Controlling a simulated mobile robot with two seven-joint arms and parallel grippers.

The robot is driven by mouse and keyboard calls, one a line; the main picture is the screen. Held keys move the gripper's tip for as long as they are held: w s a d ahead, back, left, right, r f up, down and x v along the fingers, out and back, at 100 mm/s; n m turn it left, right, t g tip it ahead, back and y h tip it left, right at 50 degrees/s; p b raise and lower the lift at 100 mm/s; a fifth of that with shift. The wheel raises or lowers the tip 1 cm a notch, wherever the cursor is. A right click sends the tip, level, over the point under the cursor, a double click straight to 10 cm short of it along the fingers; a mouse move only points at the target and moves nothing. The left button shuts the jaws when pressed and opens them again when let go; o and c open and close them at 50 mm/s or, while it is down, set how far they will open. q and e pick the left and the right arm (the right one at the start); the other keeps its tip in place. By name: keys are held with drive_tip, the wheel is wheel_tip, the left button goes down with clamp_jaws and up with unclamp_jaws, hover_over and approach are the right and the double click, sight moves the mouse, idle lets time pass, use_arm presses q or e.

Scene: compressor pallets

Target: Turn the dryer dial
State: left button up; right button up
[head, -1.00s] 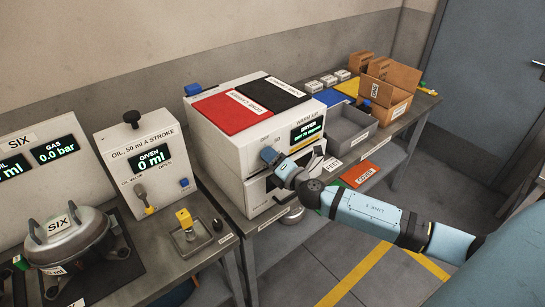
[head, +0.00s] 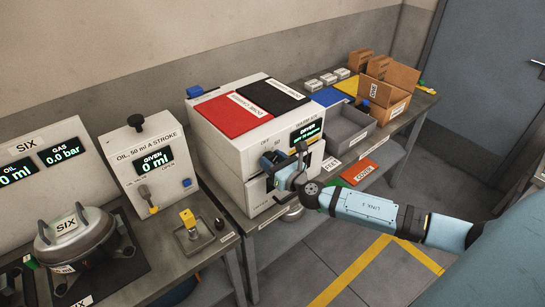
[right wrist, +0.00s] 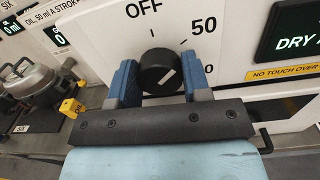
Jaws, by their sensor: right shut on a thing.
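The dryer (head: 238,150) is a white cabinet on the bench with a green-lit display on its front. Its dial (right wrist: 158,69) is a round black knob with a white mark, below the printed OFF and 50. The mark slants towards the upper right, roughly towards the 50 side. My right gripper (right wrist: 160,80) is shut on the dial, one blue finger on each side. In the head view my right gripper (head: 271,162) is at the dryer's front and hides the dial. My left gripper is not in view.
A red lid area (head: 228,109) and a black one (head: 273,96) top the dryer. A grey bin (head: 345,133) and cardboard box (head: 390,85) stand to the right. The oil unit (head: 145,165) and the SIX compressor (head: 82,240) are left.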

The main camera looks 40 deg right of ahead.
drive_tip(key=n+p, duration=0.1)
drive_tip(key=n, duration=0.2)
drive_tip(key=shift+n, duration=0.4)
drive_tip(key=n, duration=0.2)
drive_tip(key=shift+n, duration=2)
drive_tip(key=o, duration=0.9)
drive_tip(key=shift+o, duration=0.2)
